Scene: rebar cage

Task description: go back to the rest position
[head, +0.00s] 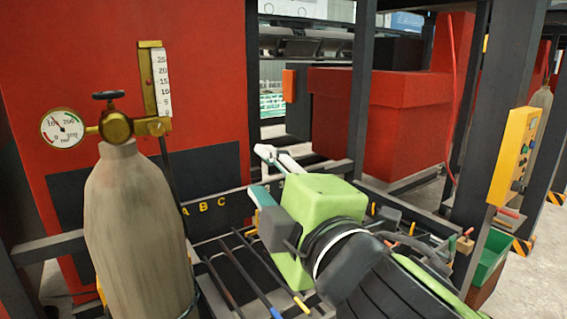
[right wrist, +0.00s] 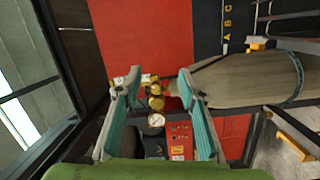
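My right gripper (head: 262,174) reaches in from the lower right of the head view, with its green body over the rack of bars. In the right wrist view its two teal-padded fingers (right wrist: 158,80) stand wide apart, with nothing held between them. The gas cylinder's brass regulator and gauge (right wrist: 156,105) show beyond the fingers, apart from them. My left gripper is not in the head view.
A grey gas cylinder (head: 135,225) with a gauge (head: 62,128) stands at the left. Dark bars (head: 262,272) lie on the rack below my right gripper. A yellow control box (head: 513,157) is on a post at the right; a green bin (head: 490,257) sits below.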

